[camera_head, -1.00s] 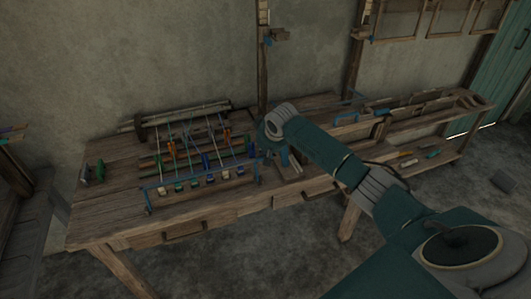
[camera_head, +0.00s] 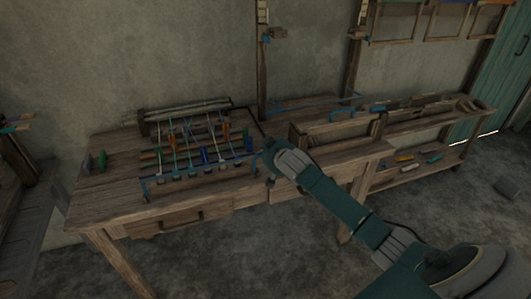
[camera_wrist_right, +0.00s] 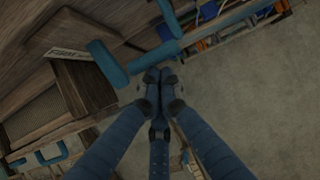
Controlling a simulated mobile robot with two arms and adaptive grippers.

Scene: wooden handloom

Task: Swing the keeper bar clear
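The wooden handloom (camera_head: 153,128) stands on the table, with taut coloured threads. A blue bar (camera_head: 200,166), which looks like the keeper bar, runs along its front edge. In the right wrist view, blue rod-like parts (camera_wrist_right: 107,63) show just beyond the fingertips, close to the loom's threads. I cannot tell which of these is the bar. My right gripper (camera_head: 270,183) points down at the loom's front right corner, partly hidden by its own wrist. In the wrist view its fingertips (camera_wrist_right: 160,76) are together, with nothing visible between them. My left gripper is out of view.
The wooden table (camera_head: 105,205) has bare room at its front left. Concrete floor (camera_head: 240,265) lies open in front.

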